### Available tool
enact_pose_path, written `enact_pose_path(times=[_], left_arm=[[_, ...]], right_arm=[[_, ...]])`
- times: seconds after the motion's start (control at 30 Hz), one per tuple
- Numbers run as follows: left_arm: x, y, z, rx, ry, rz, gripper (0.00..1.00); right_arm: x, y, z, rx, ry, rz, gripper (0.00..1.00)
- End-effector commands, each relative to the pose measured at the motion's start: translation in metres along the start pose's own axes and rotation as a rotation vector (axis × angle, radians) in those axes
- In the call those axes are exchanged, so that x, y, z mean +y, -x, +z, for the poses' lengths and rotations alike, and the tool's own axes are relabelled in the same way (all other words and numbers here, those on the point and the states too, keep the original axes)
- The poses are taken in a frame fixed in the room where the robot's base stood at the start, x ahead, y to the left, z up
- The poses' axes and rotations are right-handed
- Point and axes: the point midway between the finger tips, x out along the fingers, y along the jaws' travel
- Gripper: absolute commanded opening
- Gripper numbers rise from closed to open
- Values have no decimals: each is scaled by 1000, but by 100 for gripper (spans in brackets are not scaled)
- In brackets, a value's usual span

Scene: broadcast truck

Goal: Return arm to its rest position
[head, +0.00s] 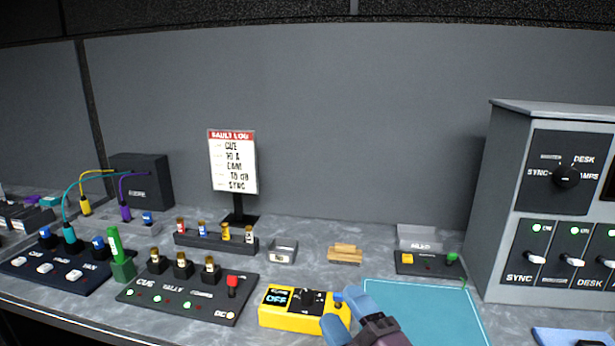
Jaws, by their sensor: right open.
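My right gripper (344,308) reaches in from the bottom edge, at the right end of a yellow box (290,310) with a dark panel marked OFF. Its jaws are open, with one blue-grey finger in front of the box's right end and the other beside it. A small blue knob shows between the fingers; I cannot tell whether the gripper touches it. The gripper overlaps the left edge of a teal mat (430,308). My left gripper is not in view.
A control panel (187,300) with knobs and a red switch lies left of the yellow box. A fault log sign (233,165) stands behind. A grey cabinet (545,200) with switches stands at right. The teal mat is bare where visible.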

Motion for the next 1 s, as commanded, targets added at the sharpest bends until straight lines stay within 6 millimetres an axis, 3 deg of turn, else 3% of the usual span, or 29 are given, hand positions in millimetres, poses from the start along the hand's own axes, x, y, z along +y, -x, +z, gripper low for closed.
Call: enact_pose_path(times=[0.03, 0.2, 0.27, 0.4, 0.6, 0.8, 1.0], left_arm=[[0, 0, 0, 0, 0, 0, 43], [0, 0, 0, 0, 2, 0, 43], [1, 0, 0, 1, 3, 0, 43], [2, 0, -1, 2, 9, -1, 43], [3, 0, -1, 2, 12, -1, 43], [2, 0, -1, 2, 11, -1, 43], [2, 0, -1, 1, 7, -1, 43]], right_arm=[[-8, 16, 22, -115, -78, -37, 58], [-39, 79, 88, -490, -324, -159, 58], [-51, 107, 106, -622, -408, -201, 58], [-77, 182, 135, -931, -593, -298, 58], [-102, 284, 143, -1302, -800, -409, 58], [-110, 344, 135, -1519, -910, -473, 58], [-112, 390, 121, -1684, -989, -522, 58]])
